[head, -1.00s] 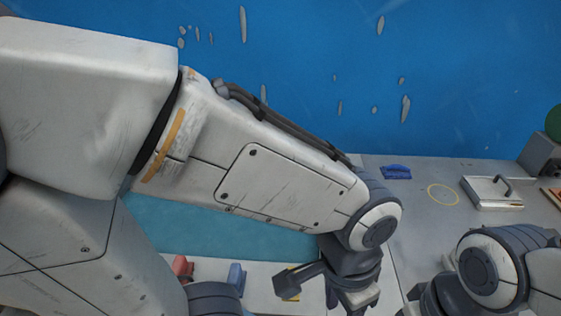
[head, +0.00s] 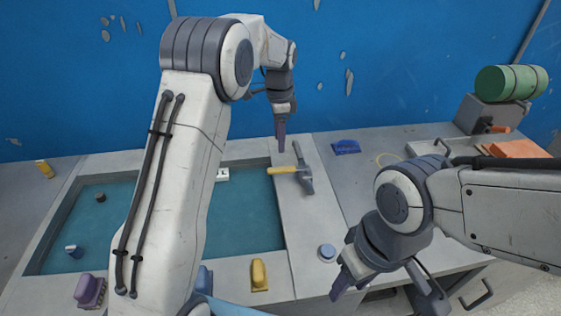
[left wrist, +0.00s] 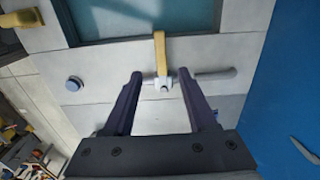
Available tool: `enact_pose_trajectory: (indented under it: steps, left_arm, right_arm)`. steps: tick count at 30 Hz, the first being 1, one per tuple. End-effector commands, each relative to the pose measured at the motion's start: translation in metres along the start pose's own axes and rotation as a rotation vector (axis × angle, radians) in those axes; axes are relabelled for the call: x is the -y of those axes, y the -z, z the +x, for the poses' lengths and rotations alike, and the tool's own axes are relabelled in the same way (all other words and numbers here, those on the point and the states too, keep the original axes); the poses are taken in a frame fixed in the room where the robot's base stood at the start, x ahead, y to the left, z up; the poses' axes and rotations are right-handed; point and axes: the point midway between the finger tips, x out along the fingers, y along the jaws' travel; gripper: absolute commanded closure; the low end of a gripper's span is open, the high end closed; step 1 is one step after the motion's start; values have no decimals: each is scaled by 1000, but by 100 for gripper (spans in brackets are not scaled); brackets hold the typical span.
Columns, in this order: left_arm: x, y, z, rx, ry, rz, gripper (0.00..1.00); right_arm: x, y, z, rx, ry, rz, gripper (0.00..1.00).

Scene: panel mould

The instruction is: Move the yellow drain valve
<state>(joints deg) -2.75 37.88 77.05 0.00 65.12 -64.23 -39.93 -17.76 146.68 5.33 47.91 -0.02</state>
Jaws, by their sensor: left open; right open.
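The yellow drain valve (head: 283,169) lies at the right rim of the sunken water basin (head: 262,222). Its yellow lever points over the water, and its grey part lies on the grey ledge. In the left wrist view the yellow lever (left wrist: 160,50) and pale metal body show beyond the fingertips. My left gripper (head: 281,136) is open, above and behind the valve, pointing down. In the left wrist view its fingers (left wrist: 162,82) are spread on both sides of the valve's body, apparently without touching it. My right gripper (head: 343,284) is open and empty at the front right.
A yellow piece (head: 259,274) sits on the front rim, and a round blue cap (head: 327,252) on the ledge. A blue block (head: 346,147) lies behind. The blue wall (head: 400,60) is close behind my left gripper.

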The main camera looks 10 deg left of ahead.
Motion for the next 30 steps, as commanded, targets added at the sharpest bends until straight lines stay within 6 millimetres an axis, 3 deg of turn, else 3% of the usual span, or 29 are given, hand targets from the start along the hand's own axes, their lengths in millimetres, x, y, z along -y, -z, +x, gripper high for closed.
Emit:
enact_pose_trajectory:
  steps: [18, 30]
  left_arm:
    - [1, 0, 94, 1, -2, 6, 43]
    - [2, 0, 104, -1, 1, 6, 43]
  right_arm:
    - [1, 1, -12, 0, 0, 0, 52]
    - [1, 1, -12, 0, 0, 0, 52]
